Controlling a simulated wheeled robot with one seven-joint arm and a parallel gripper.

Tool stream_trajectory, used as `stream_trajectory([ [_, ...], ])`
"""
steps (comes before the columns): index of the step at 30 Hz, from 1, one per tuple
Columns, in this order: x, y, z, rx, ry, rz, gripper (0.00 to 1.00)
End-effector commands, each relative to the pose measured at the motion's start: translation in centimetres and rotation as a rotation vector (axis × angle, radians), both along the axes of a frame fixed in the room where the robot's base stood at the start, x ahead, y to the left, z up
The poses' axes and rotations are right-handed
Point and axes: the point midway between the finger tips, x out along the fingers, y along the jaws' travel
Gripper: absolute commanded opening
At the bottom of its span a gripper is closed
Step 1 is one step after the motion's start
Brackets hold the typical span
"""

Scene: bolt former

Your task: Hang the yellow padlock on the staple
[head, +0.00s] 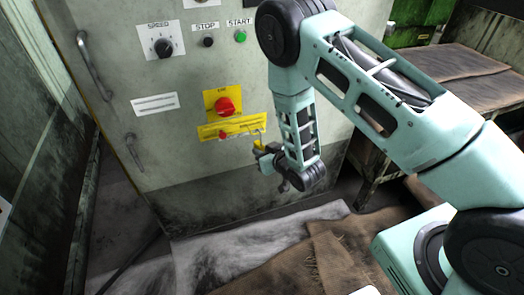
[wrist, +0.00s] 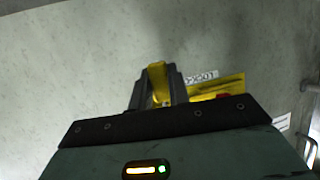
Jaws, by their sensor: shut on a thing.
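My gripper (head: 262,150) is in front of the grey cabinet, just right of and below the yellow label strip. It is shut on the yellow padlock (wrist: 157,75), which stands between the two dark fingers in the wrist view. In the head view only a small part of the padlock (head: 258,143) shows at the fingertips. A yellow plate with a red knob (head: 224,106) is on the cabinet, and a yellow label strip (head: 240,125) with a small red part lies below it. The strip also shows in the wrist view (wrist: 222,86), right of the fingers. I cannot make out the staple.
The grey cabinet (head: 175,90) has a speed dial (head: 163,47), a black stop button (head: 208,42), a green start button (head: 240,36) and door handles (head: 93,66). A bench (head: 440,85) stands at the right. Brown cloth (head: 340,250) covers the floor in front.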

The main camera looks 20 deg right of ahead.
Motion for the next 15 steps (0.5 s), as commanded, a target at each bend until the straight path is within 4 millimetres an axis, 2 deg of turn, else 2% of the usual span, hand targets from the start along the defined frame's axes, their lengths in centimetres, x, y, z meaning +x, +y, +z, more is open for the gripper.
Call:
stream_trajectory([
  [1,0.01,0.00,0.03,0.000,-0.001,0.000,0.00],
  [2,0.01,0.00,0.03,0.000,0.000,0.000,0.23],
  [4,0.01,-0.01,0.03,0.000,-0.001,0.000,0.43],
  [15,-0.39,-0.11,0.20,0.000,0.000,0.000,0.43],
])
